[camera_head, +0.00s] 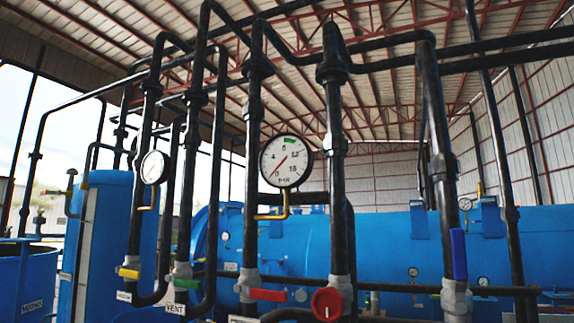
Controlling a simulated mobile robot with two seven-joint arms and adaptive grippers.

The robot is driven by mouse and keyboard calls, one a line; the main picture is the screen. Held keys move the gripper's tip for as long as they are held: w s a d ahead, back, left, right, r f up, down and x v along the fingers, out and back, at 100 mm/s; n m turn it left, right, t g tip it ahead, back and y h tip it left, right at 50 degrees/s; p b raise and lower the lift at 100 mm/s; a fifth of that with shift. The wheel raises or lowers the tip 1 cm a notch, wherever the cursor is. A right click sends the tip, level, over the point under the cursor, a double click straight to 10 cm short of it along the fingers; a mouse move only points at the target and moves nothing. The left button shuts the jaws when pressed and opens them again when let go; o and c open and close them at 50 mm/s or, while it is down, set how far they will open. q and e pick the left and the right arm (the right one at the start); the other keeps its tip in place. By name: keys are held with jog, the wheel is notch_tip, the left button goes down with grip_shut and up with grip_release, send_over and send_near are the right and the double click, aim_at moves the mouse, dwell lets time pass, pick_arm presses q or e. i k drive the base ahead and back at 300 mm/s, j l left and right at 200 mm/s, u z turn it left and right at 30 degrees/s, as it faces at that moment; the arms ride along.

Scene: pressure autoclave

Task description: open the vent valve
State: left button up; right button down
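A label reading VENT (175,308) sits at the lower left, on a black vertical pipe. Just above it is a grey valve body with a short green handle (187,284), which appears to point sideways across the pipe. I take this to be the vent valve. Part of the pipe below it is cut off by the picture's lower edge. Neither of my grippers is in view.
Nearby handles are a yellow one (128,273), a red lever (268,295), a round red knob (327,303) and an upright blue lever (459,254). A large gauge (287,161) and a smaller gauge (154,167) hang among black pipes. A blue tank (390,245) lies behind.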

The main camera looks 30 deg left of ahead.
aim_at(188, 283)
jog(key=u, duration=1.55)
